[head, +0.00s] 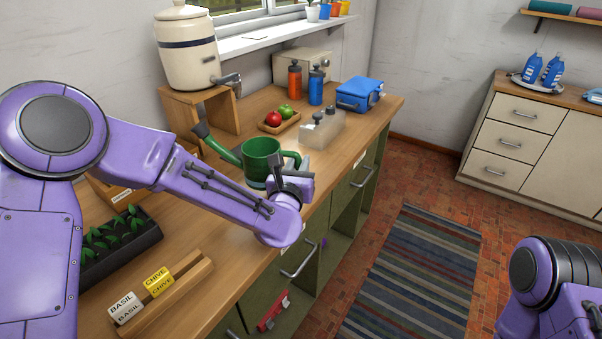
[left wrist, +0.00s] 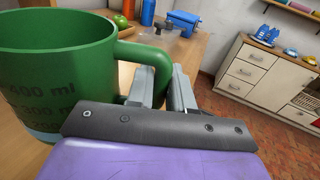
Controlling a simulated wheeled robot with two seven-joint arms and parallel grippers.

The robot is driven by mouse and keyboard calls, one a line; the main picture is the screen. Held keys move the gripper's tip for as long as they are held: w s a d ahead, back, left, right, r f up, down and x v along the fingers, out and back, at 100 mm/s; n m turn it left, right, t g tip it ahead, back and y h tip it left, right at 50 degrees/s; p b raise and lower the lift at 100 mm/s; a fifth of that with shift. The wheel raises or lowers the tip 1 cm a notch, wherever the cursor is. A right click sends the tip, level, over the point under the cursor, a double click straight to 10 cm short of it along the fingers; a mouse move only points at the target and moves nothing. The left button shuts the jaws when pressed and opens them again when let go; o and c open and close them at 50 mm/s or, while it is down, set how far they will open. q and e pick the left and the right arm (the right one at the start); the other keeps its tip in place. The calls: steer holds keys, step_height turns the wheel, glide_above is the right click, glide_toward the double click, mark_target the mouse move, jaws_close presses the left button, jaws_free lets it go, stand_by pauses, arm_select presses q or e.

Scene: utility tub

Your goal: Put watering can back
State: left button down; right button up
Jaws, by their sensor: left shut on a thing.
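The green watering can (head: 262,158) is upright over the wooden counter, with its long spout pointing left to a dark rose. My left gripper (head: 288,168) is at its right side, shut on the can's handle. In the left wrist view the can (left wrist: 55,75) fills the left side, with volume marks on its wall. Its handle runs between the fingers of my left gripper (left wrist: 165,85). I cannot tell whether the can's base touches the counter. My right gripper is out of view; only part of my right arm shows at the lower right.
A ceramic dispenser (head: 188,50) stands on a wooden stand (head: 205,112) behind the can. A fruit tray (head: 279,123), a clear container (head: 322,132), bottles and a blue lunch box (head: 360,94) stand beyond it. A seedling tray (head: 120,240) and herb label block (head: 165,295) are nearer.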

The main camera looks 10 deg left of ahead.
arm_select(q)
steer(key=shift+w+f, duration=0.35)
steer(key=f, duration=0.3)
steer(key=shift+w+a+f, duration=0.25)
steer(key=shift+w+f, duration=0.1)
steer(key=shift+f, duration=0.2)
steer(key=shift+d, duration=0.1)
steer(key=shift+f, duration=0.2)
steer(key=c, duration=1)
jaws_free()
steer(key=shift+r, duration=0.1)
